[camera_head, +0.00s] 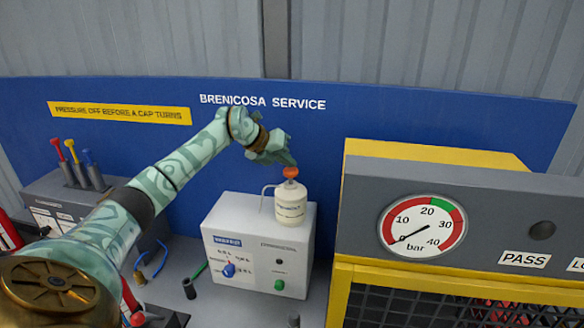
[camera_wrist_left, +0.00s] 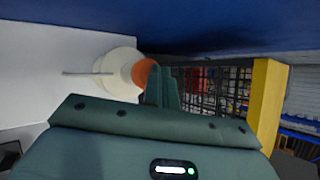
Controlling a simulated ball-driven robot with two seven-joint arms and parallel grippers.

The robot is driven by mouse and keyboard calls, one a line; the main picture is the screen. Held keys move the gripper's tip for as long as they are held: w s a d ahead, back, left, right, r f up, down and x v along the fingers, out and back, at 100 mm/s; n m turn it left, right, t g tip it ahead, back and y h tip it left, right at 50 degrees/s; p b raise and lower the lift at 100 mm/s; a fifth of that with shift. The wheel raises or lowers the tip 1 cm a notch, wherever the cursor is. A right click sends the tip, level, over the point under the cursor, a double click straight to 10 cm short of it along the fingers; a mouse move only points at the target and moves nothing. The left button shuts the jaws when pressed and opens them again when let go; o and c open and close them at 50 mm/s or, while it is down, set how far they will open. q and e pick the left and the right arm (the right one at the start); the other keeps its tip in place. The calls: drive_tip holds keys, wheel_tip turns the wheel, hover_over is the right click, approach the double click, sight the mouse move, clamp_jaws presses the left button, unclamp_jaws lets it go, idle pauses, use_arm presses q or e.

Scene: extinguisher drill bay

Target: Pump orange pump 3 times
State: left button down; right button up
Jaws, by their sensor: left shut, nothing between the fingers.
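The orange pump (camera_head: 290,172) is the round orange head on top of a cream bottle (camera_head: 290,204) with a thin spout bent to the left. The bottle stands upright on a white box. My left gripper (camera_head: 287,159) is shut and empty, just above the orange head. I cannot tell whether it touches the head. In the left wrist view the orange pump (camera_wrist_left: 143,73) shows beside the shut fingers (camera_wrist_left: 160,86), which partly cover it, with the bottle (camera_wrist_left: 118,75) behind. My right gripper is not in view.
The white box (camera_head: 225,219) has a blue and a green knob. A gauge (camera_head: 422,226) sits on a grey and yellow cabinet to the right, close to the bottle. A grey block with coloured-handled tools (camera_head: 75,165) stands at left. A blue backboard (camera_head: 330,130) rises behind.

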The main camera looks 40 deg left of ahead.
sight(287, 170)
use_arm(q)
drive_tip(key=shift+f, duration=0.55)
idle(0.4)
drive_tip(key=shift+r+p, duration=0.5)
drive_tip(key=shift+r, duration=0.05)
wheel_tip(287, 170, up, 6)
drive_tip(key=p, duration=0.5)
drive_tip(key=shift+r+p, duration=0.15)
drive_tip(key=shift+p, duration=0.25)
idle(1.8)
